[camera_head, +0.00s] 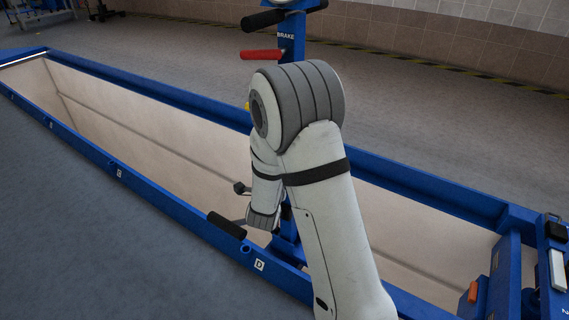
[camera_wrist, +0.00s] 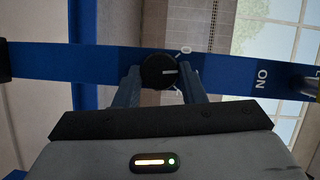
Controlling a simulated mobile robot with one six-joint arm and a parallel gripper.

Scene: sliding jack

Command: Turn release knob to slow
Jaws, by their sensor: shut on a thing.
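The release knob (camera_wrist: 162,71) is round and black, on a blue bar in the wrist view. Its white pointer line points to the picture's right, between a white mark above and a partly hidden one below. My gripper (camera_wrist: 160,80) has one finger on each side of the knob and is shut on it. In the head view my arm hides the gripper and the knob. The blue jack column (camera_head: 291,30) stands behind my arm, with a red lever (camera_head: 262,54) and the word BRAKE.
A long pit with a blue rim (camera_head: 130,88) runs across the head view. A black handle (camera_head: 227,225) is beside my arm at the near rim. A blue unit with an orange part (camera_head: 473,291) stands at the lower right. The grey floor is clear at left.

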